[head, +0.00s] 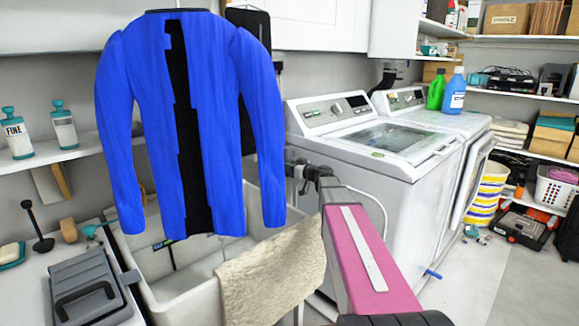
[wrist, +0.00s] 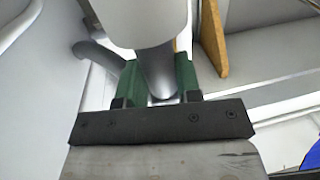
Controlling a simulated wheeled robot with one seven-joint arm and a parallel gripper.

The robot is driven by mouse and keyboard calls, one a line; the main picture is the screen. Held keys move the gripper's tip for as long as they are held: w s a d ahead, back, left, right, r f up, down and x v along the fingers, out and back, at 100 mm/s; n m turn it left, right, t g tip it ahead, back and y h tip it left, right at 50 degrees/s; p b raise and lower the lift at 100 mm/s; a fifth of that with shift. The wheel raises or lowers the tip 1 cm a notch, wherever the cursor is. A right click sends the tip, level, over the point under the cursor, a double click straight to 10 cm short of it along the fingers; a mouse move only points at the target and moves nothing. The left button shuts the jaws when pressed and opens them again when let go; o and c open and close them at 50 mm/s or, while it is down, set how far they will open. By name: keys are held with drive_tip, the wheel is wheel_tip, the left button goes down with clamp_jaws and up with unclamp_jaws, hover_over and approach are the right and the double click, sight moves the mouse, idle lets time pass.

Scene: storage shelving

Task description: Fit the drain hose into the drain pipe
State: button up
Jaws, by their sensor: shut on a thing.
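My gripper (head: 306,172) is in front of the left side of the near washing machine, above the sink's right edge. In the wrist view, its two green fingers (wrist: 158,85) are closed on a grey, rounded hose-like piece (wrist: 160,76), which I take for the drain hose. A wider pale grey cylinder (wrist: 142,22) covers the top of that piece; it may be the drain pipe, but I cannot tell whether the two are joined. A grey curved tube (wrist: 98,58) sticks out to the left. In the head view, a thin pale hose (head: 374,198) arcs down beside my arm.
A blue jacket (head: 222,120) hangs over the white sink (head: 190,290), with a beige towel (head: 268,275) over its edge. The near washing machine (head: 385,190) stands close on the right of my gripper.

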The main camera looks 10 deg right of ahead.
drive_tip(key=shift+f, duration=1.35)
drive_tip(key=o, duration=1.1)
drive_tip(key=shift+s, duration=0.1)
drive_tip(key=v, duration=1)
drive_tip(key=shift+s+d, duration=0.2)
drive_tip(key=shift+d, duration=0.1)
